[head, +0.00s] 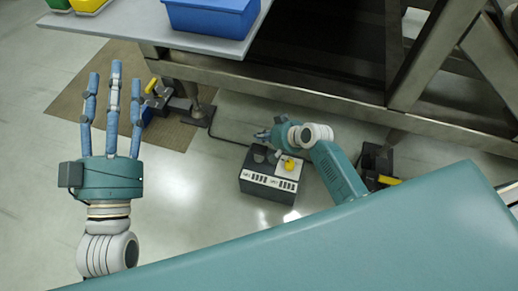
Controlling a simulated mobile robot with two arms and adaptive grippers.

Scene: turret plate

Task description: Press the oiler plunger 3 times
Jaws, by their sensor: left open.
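My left gripper (115,80) is at the left of the head view, fingers spread, open and empty above the floor. My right gripper (264,135) is near the middle, just above the back of a dark grey box (250,186) with a white labelled front strip. The box carries a small grey rounded part (259,154) and a yellow part (290,165). I cannot tell which part, if any, is the oiler plunger. The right fingers are small and partly hidden by the hand; whether they touch anything is unclear.
A grey table (140,20) with a blue bin (212,18) stands at the top left. A metal frame beam (300,92) crosses behind the box. A brown mat (85,95) lies on the floor. Dark equipment with yellow parts (385,180) is right of my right arm.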

